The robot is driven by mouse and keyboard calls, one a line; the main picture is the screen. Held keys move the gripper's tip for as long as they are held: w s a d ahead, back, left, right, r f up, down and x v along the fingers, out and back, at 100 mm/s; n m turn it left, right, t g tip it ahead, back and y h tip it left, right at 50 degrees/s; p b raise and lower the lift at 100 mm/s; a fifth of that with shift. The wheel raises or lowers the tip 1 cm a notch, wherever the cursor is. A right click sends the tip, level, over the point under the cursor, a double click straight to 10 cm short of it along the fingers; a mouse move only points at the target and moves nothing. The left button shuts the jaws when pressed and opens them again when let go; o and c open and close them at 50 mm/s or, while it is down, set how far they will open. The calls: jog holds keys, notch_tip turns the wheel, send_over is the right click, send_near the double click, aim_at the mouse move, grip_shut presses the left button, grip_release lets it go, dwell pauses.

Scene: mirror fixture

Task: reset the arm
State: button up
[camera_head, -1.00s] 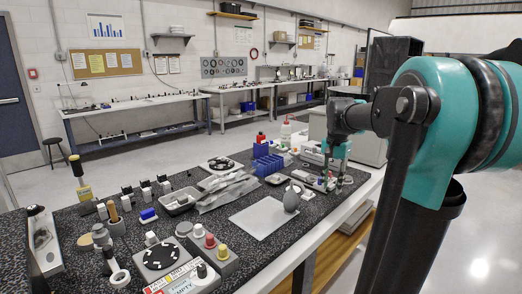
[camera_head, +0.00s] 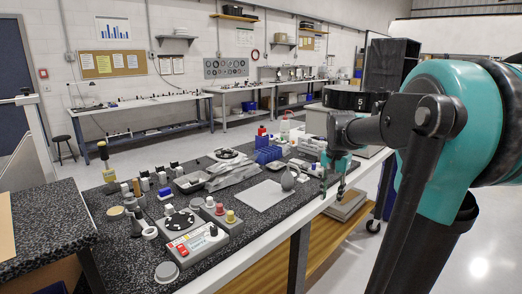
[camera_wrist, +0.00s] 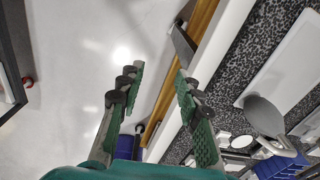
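My gripper (camera_head: 334,190) hangs at the end of my teal and grey arm, pointing down at the front edge of the speckled black workbench (camera_head: 258,225). In the wrist view my gripper (camera_wrist: 158,82) shows two green fingers with dark pads, spread well apart. Nothing is held between them; the pale floor and a wooden shelf edge show in the gap. The bench top lies to the right of the fingers in the wrist view.
A grey pear-shaped object (camera_head: 288,180) stands by a white sheet (camera_head: 264,195). A button box (camera_head: 196,246), blue rack (camera_head: 268,154) and several small parts crowd the bench. Another speckled top (camera_head: 40,225) is at lower left. Floor at right is open.

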jog(key=s+a+f+n+t, duration=0.1)
jog(key=s+f+n, duration=0.3)
jog(key=s+f, duration=0.4)
jog(key=s+a+f+n+t, duration=0.2)
jog(key=s+a+f+n, duration=0.1)
jog(key=s+f, duration=0.5)
notch_tip(320, 180, down, 3)
jog(key=shift+s+n+t, duration=0.15)
jog(key=shift+n+t, duration=0.15)
jog(key=shift+n, duration=0.1)
jog(key=shift+a, duration=0.1)
